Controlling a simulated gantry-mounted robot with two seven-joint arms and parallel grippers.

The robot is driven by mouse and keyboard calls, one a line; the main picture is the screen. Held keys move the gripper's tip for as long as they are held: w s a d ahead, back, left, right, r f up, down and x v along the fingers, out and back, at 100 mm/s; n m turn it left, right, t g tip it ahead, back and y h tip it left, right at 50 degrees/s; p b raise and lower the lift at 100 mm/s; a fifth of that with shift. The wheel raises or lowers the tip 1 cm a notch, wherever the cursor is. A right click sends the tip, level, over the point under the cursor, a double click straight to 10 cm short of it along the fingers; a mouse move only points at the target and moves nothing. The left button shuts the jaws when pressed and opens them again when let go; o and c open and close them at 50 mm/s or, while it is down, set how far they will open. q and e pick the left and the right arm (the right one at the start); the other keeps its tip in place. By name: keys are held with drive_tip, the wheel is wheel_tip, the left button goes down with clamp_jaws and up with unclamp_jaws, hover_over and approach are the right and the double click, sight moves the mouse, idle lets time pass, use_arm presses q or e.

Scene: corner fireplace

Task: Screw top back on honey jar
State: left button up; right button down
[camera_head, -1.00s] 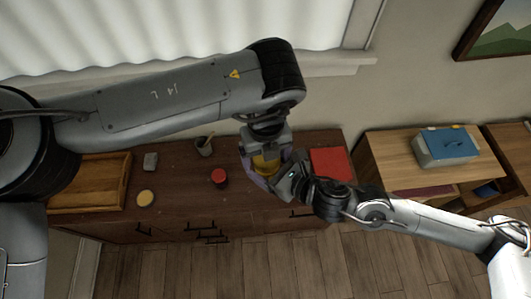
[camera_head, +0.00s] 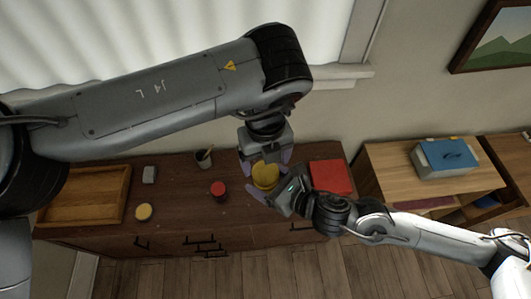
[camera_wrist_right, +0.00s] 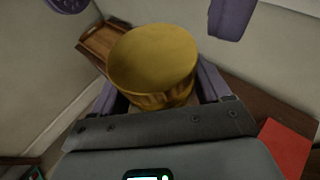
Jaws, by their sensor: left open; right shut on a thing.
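The honey jar (camera_wrist_right: 160,97) has an amber body, barely visible under its wide, round yellow top (camera_wrist_right: 153,57). The top sits on the jar and looks level; I cannot tell how tightly it is seated. My right gripper (camera_wrist_right: 160,92) is shut on the jar, with a purple finger on each side of the body. The yellow top also shows in the head view (camera_head: 265,174). My left gripper (camera_head: 266,166) is open just above the top, pointing down. Its spread purple fingers also show at the upper edge of the right wrist view, apart from the top.
A red-topped jar (camera_head: 218,189), a round yellow-topped item (camera_head: 143,211), a grey block (camera_head: 149,175) and a cup (camera_head: 203,159) stand left on the dark cabinet. A wooden tray (camera_head: 125,198) is far left. A red flat item (camera_head: 331,177) lies right.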

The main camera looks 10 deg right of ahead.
sight(265, 172)
use_arm(q)
drive_tip(key=n, duration=0.3)
drive_tip(key=shift+s+n, duration=0.2)
drive_tip(key=shift+n, duration=0.2)
drive_tip(key=n, duration=0.2)
drive_tip(key=r+n, duration=0.1)
drive_tip(key=n, duration=0.1)
drive_tip(key=shift+r+n, duration=0.5)
drive_tip(key=shift+n, duration=0.7)
drive_tip(key=shift+w+r+n, duration=0.2)
drive_tip(key=shift+r+n, duration=0.1)
drive_tip(key=shift+r, duration=0.6)
drive_tip(key=shift+f, duration=4.05)
drive_tip(key=shift+c, duration=0.2)
